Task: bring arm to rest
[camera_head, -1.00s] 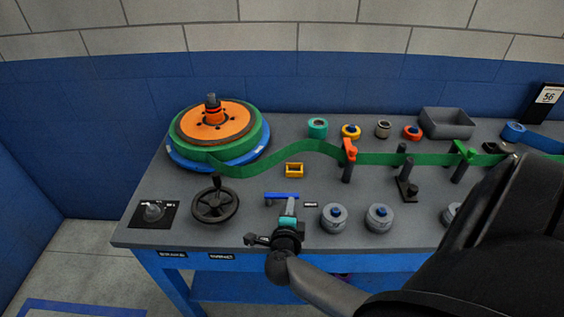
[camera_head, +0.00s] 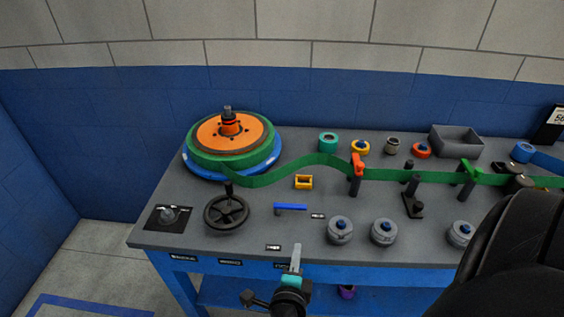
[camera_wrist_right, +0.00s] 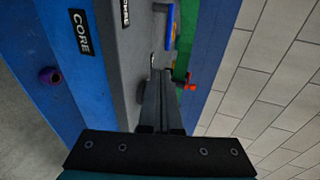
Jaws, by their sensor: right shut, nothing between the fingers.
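My right gripper (camera_head: 296,257) is in front of the table's front edge in the head view, its fingers pointing up and together with nothing held. In the right wrist view my right gripper's fingers (camera_wrist_right: 162,85) lie side by side, beside the grey table top and blue front. The grey table (camera_head: 155,227) carries the reel with its green strip (camera_head: 310,163). My gripper touches none of these as far as I can see. My left gripper does not show.
A black handwheel (camera_head: 227,212), a blue lever (camera_head: 290,207) and grey rollers (camera_head: 340,231) stand near the table's front. A red-topped post (camera_head: 357,165) guides the strip. A purple object (camera_head: 347,292) lies below the table top. Floor at left (camera_head: 105,250) is clear.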

